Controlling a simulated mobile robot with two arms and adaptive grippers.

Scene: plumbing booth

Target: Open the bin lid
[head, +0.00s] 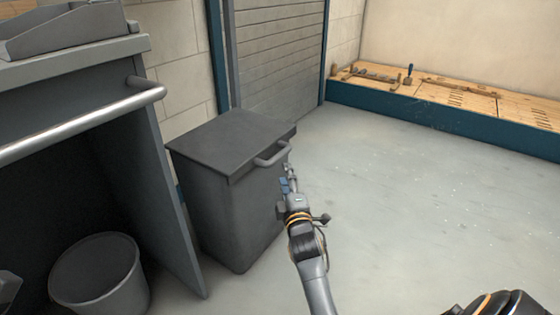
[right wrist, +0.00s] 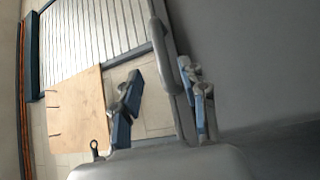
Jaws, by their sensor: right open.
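The bin (head: 230,215) is a dark grey box with tapering sides, standing on the floor left of centre in the head view. Its flat lid (head: 228,137) lies closed on top. A grey bar handle (head: 272,155) sticks out from the lid's front edge; it also shows in the right wrist view (right wrist: 164,55). My right gripper (head: 287,178) is just below and right of the handle. In the right wrist view its fingers (right wrist: 160,82) are apart, with the handle at their tips and one finger on the bin side. Contact cannot be told. My left gripper is not clearly visible.
A grey workbench (head: 165,165) with a metal rail (head: 80,122) stands left of the bin, a round bucket (head: 98,277) beneath it. A roller shutter (head: 275,55) is behind. A low wooden platform (head: 460,95) with tools lies far right. The floor (head: 400,200) right of the bin is clear.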

